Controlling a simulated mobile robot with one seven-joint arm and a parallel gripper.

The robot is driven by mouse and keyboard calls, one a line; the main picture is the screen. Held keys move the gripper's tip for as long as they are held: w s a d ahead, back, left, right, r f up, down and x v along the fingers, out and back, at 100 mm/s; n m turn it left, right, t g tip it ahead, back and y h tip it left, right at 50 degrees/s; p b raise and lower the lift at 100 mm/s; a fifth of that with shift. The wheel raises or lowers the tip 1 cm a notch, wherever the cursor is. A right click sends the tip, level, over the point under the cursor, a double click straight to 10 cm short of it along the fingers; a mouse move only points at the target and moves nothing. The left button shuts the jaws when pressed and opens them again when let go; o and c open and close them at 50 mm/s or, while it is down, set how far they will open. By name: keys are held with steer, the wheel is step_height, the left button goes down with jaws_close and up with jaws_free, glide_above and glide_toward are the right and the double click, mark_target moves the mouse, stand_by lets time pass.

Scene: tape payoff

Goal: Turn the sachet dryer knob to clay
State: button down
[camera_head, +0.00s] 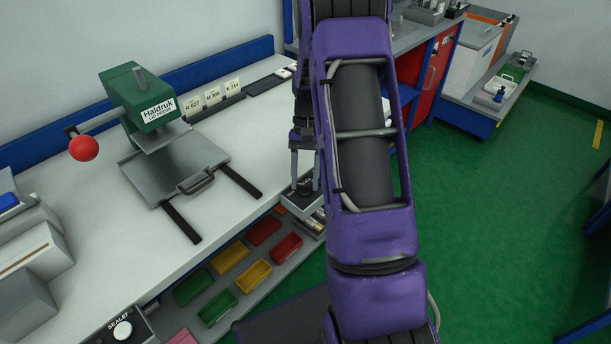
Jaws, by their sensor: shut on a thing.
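My gripper (305,182) points down at the front edge of the bench, just left of my purple arm. Its fingers are shut on a small dark knob (304,188) on top of a control box (301,206). The box sits at the bench edge, and my arm hides part of its surroundings. No lettering or clay mark on the box can be read from here, so the knob's setting cannot be told.
A green Haldruk press (150,103) with a red ball handle (84,148) stands on the white bench (95,235). A sealer box (125,328) with a white knob is at the lower left. Coloured bins (230,257) lie below. Green floor is open at right.

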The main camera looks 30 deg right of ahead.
steer(key=shift+n+h, duration=0.3)
steer(key=shift+n, duration=0.5)
steer(key=shift+c, duration=1.6)
jaws_free()
steer(key=p+v, duration=0.1)
steer(key=v, duration=1.6)
steer(key=shift+w+r+p, duration=0.2)
steer(key=shift+w+p, duration=0.1)
steer(key=shift+p, duration=0.05)
steer(key=shift+a, duration=0.15)
